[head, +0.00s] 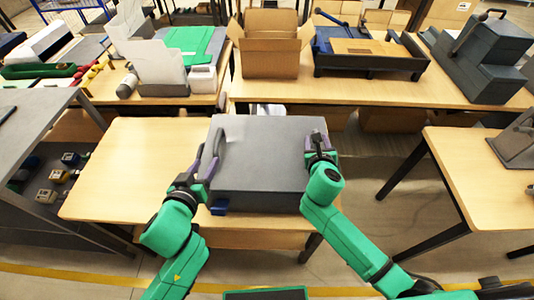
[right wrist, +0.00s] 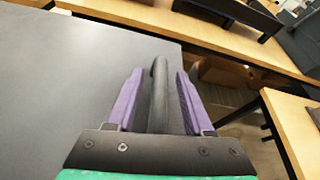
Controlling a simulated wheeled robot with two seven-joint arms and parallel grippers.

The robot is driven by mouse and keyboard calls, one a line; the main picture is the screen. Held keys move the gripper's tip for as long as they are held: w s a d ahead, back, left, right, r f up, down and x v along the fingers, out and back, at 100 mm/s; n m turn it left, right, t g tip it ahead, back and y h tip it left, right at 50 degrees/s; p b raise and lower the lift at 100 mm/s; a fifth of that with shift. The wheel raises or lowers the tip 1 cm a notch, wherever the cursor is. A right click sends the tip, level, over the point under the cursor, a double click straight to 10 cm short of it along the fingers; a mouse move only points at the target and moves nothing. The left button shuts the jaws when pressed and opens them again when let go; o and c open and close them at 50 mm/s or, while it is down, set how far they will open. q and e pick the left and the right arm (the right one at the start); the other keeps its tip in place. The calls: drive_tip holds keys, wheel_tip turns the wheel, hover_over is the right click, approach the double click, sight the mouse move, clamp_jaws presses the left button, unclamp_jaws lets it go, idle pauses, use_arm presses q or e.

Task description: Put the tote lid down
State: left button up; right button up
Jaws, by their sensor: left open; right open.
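The grey tote lid (head: 262,140) lies flat on top of the grey tote (head: 262,202), which stands on the wooden table. I cannot make out a gap between lid and tote. My left gripper (head: 206,168) is open at the left edge of the lid, beside a grey upright handle (head: 213,146). My right gripper (head: 319,155) is open at the right edge. In the right wrist view the dark handle (right wrist: 158,95) stands between the open purple fingers of this gripper (right wrist: 160,100), and the lid's flat top (right wrist: 70,75) fills the left side.
The wooden table (head: 125,165) has free room left of the tote. A small blue bin (head: 219,207) sits at the tote's front left. An open cardboard box (head: 270,58) stands on the table behind. Another wooden table (head: 470,175) is at the right, across a floor gap.

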use_arm(q)
drive_tip(key=shift+s+a+r, duration=0.1)
drive_tip(key=shift+s+r, duration=0.1)
drive_tip(key=shift+s, duration=0.3)
use_arm(e)
drive_tip(key=shift+s, duration=0.15)
drive_tip(key=v, duration=1.2)
drive_tip(key=shift+d, duration=0.1)
use_arm(q)
drive_tip(key=shift+w, duration=0.1)
